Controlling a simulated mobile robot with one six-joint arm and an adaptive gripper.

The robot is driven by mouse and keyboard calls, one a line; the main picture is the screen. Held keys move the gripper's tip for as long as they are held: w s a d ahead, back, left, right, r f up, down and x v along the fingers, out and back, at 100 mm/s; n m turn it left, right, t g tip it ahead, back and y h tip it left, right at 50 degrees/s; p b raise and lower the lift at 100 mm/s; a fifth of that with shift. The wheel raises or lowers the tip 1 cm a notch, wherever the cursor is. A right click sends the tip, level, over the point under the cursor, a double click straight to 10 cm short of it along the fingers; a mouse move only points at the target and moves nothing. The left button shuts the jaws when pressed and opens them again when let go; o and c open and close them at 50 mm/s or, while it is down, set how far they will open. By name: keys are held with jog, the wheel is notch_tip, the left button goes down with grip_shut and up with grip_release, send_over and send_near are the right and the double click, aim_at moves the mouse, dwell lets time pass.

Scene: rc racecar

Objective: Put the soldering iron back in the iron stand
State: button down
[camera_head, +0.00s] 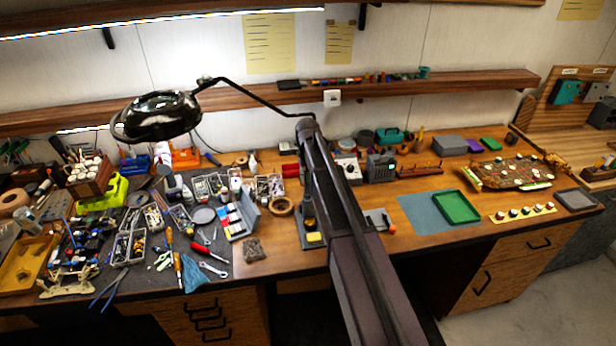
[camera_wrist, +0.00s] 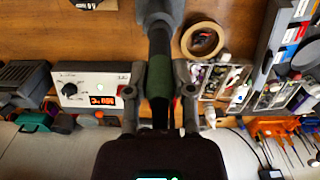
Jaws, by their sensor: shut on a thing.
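In the wrist view my gripper (camera_wrist: 158,82) is shut around the soldering iron, a dark rod with a green grip band (camera_wrist: 160,80). One finger lies on each side of it. A grey rounded part (camera_wrist: 160,10) is at the far end of the rod; I cannot tell whether it belongs to the iron or to the stand. In the head view the iron stand (camera_head: 304,241), a dark base with a yellow sponge, is near the bench's front edge, just left of my arm. My gripper and the iron cannot be clearly made out there.
The soldering station (camera_wrist: 90,85) with a red display is beside the gripper. A tape roll (camera_head: 281,207) and a box of coloured parts (camera_head: 238,218) are left of the stand. A black lamp (camera_head: 158,115) hangs over the bench. A green tray (camera_head: 477,219) lies on the right.

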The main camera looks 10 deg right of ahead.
jog(key=shift+f+b, duration=0.55)
jog(key=shift+f, duration=0.05)
jog(key=shift+c, duration=2)
grip_release()
jog(key=o, duration=0.4)
jog(key=shift+r+p, duration=4.55)
